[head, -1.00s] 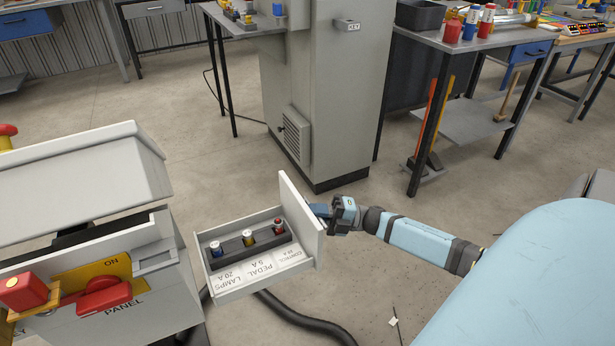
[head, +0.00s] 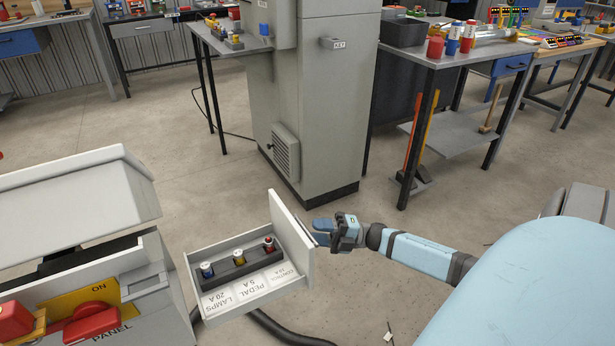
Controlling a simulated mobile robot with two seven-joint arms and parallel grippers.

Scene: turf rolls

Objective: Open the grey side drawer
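The grey side drawer (head: 245,290) stands pulled out from the right side of the grey panel cabinet (head: 150,318). Inside it a dark strip holds fuses with blue, yellow and red ends, beside labels reading LAMPS 20 A, PEDAL 5 A and one for CONTROL. My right gripper (head: 322,231) is at the outer face of the drawer front (head: 292,240), on its right side. The handle is hidden behind the drawer front, and I cannot tell whether the fingers are closed on it. My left gripper is out of view.
A red switch (head: 92,322) and another red knob sit on the panel at lower left. A tall grey cabinet (head: 335,110) stands behind the drawer. A dark cable (head: 285,333) lies on the floor under the drawer. The floor right of the drawer is mostly clear.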

